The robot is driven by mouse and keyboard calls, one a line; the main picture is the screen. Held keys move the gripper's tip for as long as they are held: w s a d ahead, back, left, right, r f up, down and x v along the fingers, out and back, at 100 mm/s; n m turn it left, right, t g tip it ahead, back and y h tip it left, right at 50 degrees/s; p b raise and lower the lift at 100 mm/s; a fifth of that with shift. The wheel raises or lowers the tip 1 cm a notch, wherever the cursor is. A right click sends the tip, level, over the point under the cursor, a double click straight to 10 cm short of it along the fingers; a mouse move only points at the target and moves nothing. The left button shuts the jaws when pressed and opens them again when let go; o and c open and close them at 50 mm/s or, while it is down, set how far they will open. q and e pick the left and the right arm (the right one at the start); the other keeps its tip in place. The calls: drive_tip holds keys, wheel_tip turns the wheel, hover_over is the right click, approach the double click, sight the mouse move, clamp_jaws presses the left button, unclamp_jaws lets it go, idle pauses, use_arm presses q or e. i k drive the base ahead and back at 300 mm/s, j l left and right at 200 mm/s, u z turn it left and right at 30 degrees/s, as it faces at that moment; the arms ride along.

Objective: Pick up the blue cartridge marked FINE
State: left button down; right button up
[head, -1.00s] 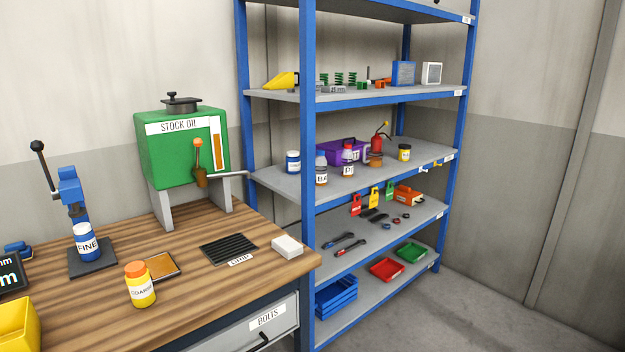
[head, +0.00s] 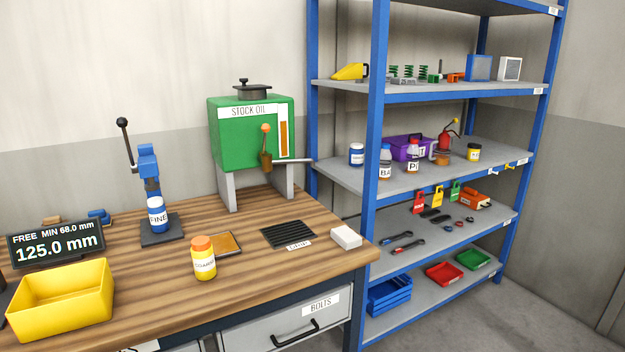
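The blue cartridge marked FINE (head: 157,216) stands upright on the dark base of a blue lever press (head: 149,170) at the left of the wooden workbench. It has a white cap and a white label. A yellow cartridge (head: 204,260) with an orange cap stands on the bench in front and to the right of it. Neither of my grippers shows in the head view.
A yellow bin (head: 62,294) and a display reading 125.0 mm (head: 56,244) are at the bench's left. A green STOCK OIL tank (head: 251,137) stands behind. A black grate (head: 288,234) and white block (head: 346,237) lie right. A blue shelving rack (head: 376,130) stands beyond the bench.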

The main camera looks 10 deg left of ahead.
sight(158, 217)
drive_tip(key=u, duration=1.25)
drive_tip(key=i+l, duration=0.4)
drive_tip(key=i, duration=0.15)
